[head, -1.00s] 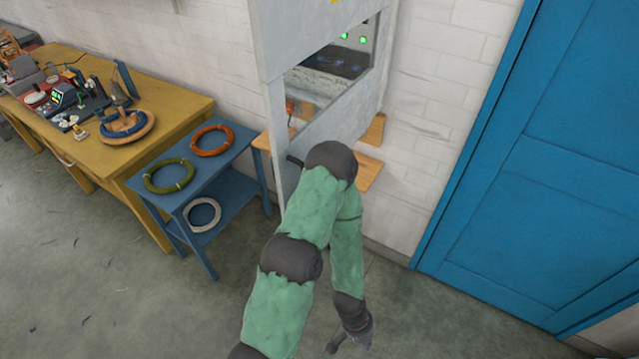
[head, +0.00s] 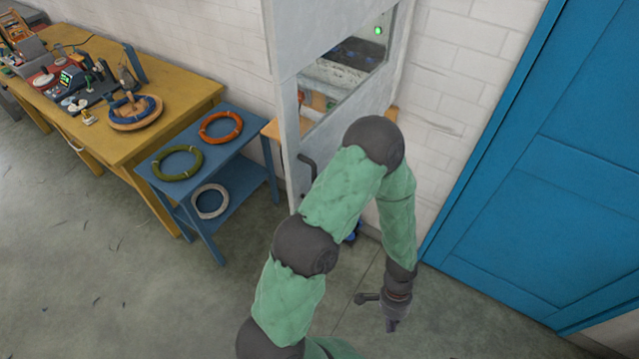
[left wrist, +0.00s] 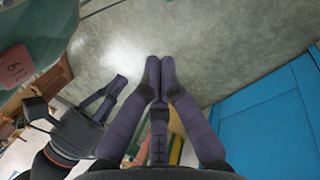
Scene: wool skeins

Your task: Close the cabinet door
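The cabinet door (head: 292,120) is a grey panel with a window and a dark handle (head: 306,165) near its left edge. It stands ajar, with wooden shelving behind it; its lower right part is hidden by my left arm. My left gripper (head: 391,324) hangs low over the floor, right of the door and apart from the handle. In the left wrist view, the left gripper (left wrist: 160,62) has its two fingertips together with nothing visible between them. Another dark gripper, seemingly my right one (left wrist: 116,86), shows at left there; its finger gap is unclear.
A blue side table (head: 160,152) with several wool skeins stands left of the door. A yellow workbench (head: 185,95) with tools is further left. A blue wall door (head: 530,200) is at right. Grey floor (head: 90,270) is clear at the front left.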

